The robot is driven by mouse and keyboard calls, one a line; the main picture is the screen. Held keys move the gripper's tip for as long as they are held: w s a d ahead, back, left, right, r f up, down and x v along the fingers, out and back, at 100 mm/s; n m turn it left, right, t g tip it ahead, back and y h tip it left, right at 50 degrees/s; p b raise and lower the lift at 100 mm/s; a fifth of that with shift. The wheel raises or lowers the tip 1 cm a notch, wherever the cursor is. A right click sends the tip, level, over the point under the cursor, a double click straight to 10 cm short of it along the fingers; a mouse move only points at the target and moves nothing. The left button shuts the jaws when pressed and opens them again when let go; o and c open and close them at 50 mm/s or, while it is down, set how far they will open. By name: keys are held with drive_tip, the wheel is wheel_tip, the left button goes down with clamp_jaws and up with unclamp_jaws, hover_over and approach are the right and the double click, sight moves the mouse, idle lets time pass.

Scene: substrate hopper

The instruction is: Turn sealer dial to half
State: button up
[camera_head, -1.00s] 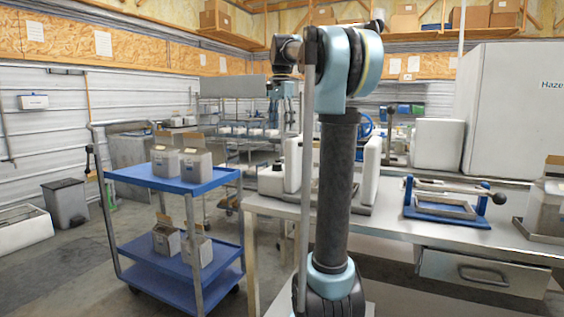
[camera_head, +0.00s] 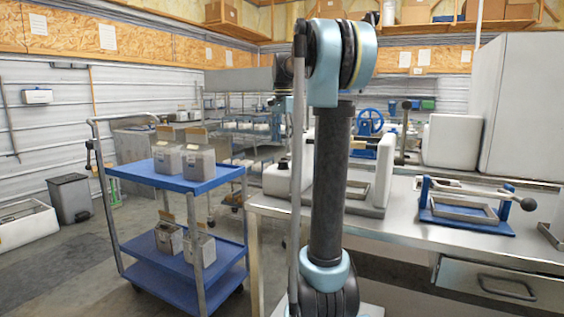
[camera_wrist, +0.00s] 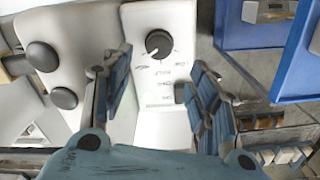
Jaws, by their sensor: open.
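The sealer's black round dial (camera_wrist: 158,43) sits on a white panel (camera_wrist: 160,88) with small dark printed marks around it. A pale pointer line on the dial points to the lower left in the wrist view. My gripper (camera_wrist: 157,76) is open, its two blue-grey fingers apart on either side of the panel. The dial lies ahead of the fingertips, roughly between them, and nothing is held. In the head view the white sealer (camera_head: 374,178) stands on the bench, partly hidden by my arm. The dial cannot be made out there.
A blue cart (camera_head: 176,182) with grey containers stands left of the bench (camera_head: 400,208). A blue-based frame press (camera_head: 467,226) with a lever is to the right. Two black round knobs (camera_wrist: 42,56) on a white body are left of the dial in the wrist view.

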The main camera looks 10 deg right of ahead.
sight(283, 165)
wheel_tip(283, 165, down, 9)
drive_tip(key=shift+f, duration=0.1)
idle(0.3)
drive_tip(key=c, duration=1.1)
